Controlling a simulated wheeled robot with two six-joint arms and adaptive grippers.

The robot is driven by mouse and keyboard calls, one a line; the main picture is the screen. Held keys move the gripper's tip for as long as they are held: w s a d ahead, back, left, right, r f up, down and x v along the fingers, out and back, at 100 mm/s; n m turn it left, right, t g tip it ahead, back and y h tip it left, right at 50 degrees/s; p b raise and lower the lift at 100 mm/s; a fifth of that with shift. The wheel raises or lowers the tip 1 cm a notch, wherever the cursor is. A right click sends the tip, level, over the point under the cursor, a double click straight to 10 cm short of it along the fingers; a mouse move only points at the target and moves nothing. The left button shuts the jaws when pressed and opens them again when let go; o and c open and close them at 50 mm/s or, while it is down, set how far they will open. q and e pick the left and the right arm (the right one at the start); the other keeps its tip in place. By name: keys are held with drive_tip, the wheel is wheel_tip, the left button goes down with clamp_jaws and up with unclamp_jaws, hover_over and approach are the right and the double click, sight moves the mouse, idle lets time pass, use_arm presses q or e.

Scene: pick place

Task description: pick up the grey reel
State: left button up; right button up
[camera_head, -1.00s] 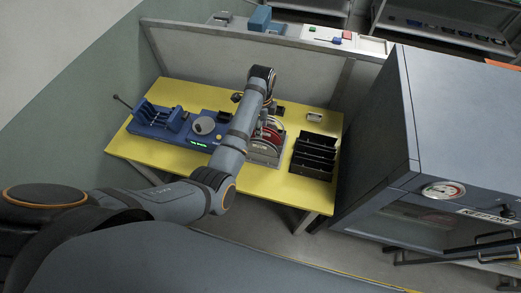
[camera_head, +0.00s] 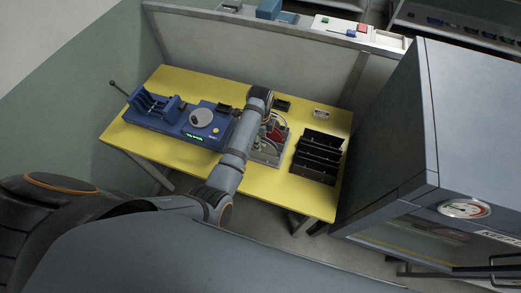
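A metal rack (camera_head: 266,158) on the yellow table holds upright reels, partly hidden behind my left arm. A red reel (camera_head: 275,133) shows in it. A pale grey rim (camera_head: 264,147) shows beside the red one; I cannot tell for sure that it is the grey reel. My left arm reaches over the table from the lower left, its wrist just above and behind the rack. My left gripper (camera_head: 266,114) is mostly hidden by the wrist, close to the reels; its fingers cannot be made out. My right gripper is out of view.
A blue machine (camera_head: 150,120) with a round grey disc (camera_head: 201,117) stands left of the arm. A black slotted rack (camera_head: 318,157) is right of the reels. A tall grey cabinet (camera_head: 395,130) stands close on the right. A partition (camera_head: 250,50) closes the table's back.

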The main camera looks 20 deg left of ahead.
use_arm(q)
drive_tip(key=shift+s+a+r, duration=0.2)
drive_tip(key=shift+s, duration=0.1)
drive_tip(key=c, duration=0.4)
drive_tip(key=shift+w+d+f, duration=0.1)
drive_tip(key=shift+w, duration=0.05)
clamp_jaws()
